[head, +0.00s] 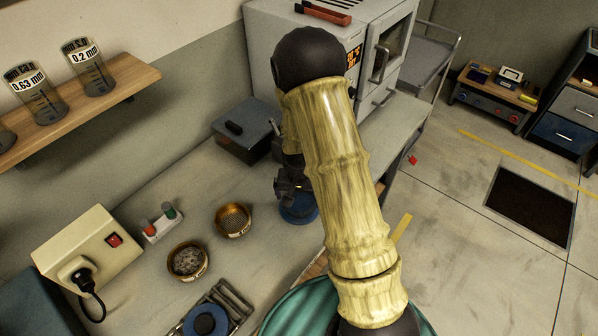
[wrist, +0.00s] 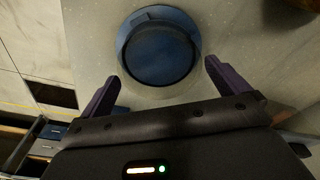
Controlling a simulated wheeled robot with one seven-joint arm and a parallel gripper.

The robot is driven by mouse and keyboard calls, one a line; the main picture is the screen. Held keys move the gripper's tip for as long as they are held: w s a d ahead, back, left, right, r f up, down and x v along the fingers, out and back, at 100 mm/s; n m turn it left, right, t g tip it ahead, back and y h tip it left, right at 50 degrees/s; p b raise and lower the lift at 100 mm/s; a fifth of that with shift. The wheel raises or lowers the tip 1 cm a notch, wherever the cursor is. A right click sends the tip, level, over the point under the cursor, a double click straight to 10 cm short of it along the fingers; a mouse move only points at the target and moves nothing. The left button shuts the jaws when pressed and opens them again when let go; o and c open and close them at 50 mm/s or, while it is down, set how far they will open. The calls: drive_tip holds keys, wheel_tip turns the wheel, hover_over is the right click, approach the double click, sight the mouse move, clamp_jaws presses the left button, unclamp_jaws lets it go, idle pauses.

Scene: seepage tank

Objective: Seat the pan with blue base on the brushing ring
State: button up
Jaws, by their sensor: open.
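A round blue piece (head: 300,209) lies on the bench below my gripper (head: 290,188) in the head view, partly hidden by the arm. In the wrist view the same blue round piece (wrist: 158,52) shows a dark blue disc inside a raised rim. I cannot tell whether this is the pan, the brushing ring, or both together. My gripper (wrist: 161,76) is open and empty, its two purple fingers on either side of the lower part of the round piece and apart from it. Another blue round piece (head: 205,321) with a darker centre lies on a metal rack at the front.
Two brass sieves, one meshed (head: 233,220) and one holding grey material (head: 187,261), stand left of my gripper. A grey box (head: 243,132) and an oven (head: 312,45) stand behind. A socket box (head: 88,250) is at left. The bench between has some free room.

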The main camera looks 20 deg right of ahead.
sight(299, 209)
wheel_tip(299, 209, up, 15)
drive_tip(key=s+b, duration=0.1)
drive_tip(key=shift+s+a+f, duration=0.15)
drive_tip(key=shift+s+a, duration=0.15)
drive_tip(key=shift+s, duration=0.05)
idle(0.4)
drive_tip(key=s+r+n+t, duration=0.1)
drive_tip(key=s+r+n, duration=0.2)
drive_tip(key=s, duration=0.9)
drive_tip(key=shift+s+d+n, duration=0.2)
drive_tip(key=shift+d+n, duration=0.2)
drive_tip(key=shift+n, duration=0.2)
